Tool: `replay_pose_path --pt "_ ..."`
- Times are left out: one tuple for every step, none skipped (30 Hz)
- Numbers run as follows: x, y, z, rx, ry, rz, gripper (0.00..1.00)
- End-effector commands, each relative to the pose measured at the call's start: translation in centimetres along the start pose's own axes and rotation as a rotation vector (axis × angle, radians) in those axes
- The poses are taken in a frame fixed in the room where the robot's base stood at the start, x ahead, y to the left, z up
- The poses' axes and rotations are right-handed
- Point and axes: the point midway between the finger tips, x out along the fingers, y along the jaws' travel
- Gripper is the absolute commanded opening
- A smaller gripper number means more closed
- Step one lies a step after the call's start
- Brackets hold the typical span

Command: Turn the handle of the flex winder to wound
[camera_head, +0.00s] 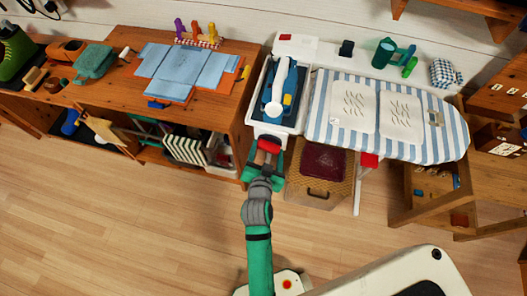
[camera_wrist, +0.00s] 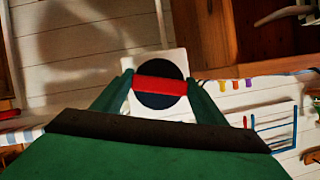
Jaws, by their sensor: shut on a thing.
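The flex winder shows in the wrist view as a pale square plate (camera_wrist: 172,58) with a round black disc (camera_wrist: 160,70) and a red bar handle (camera_wrist: 160,86) across it. My gripper (camera_wrist: 158,84) has its two green fingers at the two ends of the red handle and is shut on it. The handle lies nearly level in the wrist view. In the head view my gripper (camera_head: 266,158) is at the front of the white ironing station, where the red handle (camera_head: 269,145) shows just past the fingers. Most of the winder is hidden there by the gripper.
An iron (camera_head: 281,90) stands in a white-sided holder (camera_head: 256,120). A striped ironing board (camera_head: 325,115) is to the right, with a wicker basket (camera_head: 320,192) below. A wooden bench (camera_head: 215,112) with folded blue cloths (camera_head: 180,68) is left. The foreground floor (camera_head: 130,230) is clear.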

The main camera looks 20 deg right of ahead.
Motion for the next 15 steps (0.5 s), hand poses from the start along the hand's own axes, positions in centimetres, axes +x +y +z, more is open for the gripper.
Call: replay_pose_path --pt "0.13 -0.58 -0.40 -0.038 0.009 0.006 0.43" --pt "0.13 -0.62 -0.39 -0.064 0.009 0.016 0.43" --pt "0.13 -0.64 -0.38 -0.099 0.009 0.031 0.43" --pt "0.13 -0.61 -0.38 -0.126 0.009 0.043 0.43" --pt "0.13 -0.64 -0.37 -0.152 0.009 0.053 0.43" --pt "0.13 -0.68 -0.36 -0.187 0.010 0.067 0.43" --pt "0.14 -0.67 -0.35 -0.213 0.009 0.078 0.43" --pt "0.15 -0.68 -0.37 -0.240 0.010 0.089 0.43" --pt "0.16 -0.73 -0.36 -0.275 0.010 0.103 0.43" --pt "0.17 -0.74 -0.34 -0.302 0.010 0.114 0.43" --pt "0.17 -0.76 -0.34 -0.328 0.011 0.124 0.43" --pt "0.17 -0.75 -0.34 -0.363 0.011 0.139 0.43" --pt "0.17 -0.75 -0.32 -0.389 0.011 0.150 0.43" --pt "0.16 -0.77 -0.33 -0.416 0.011 0.161 0.43" --pt "0.16 -0.80 -0.33 -0.451 0.012 0.175 0.43"
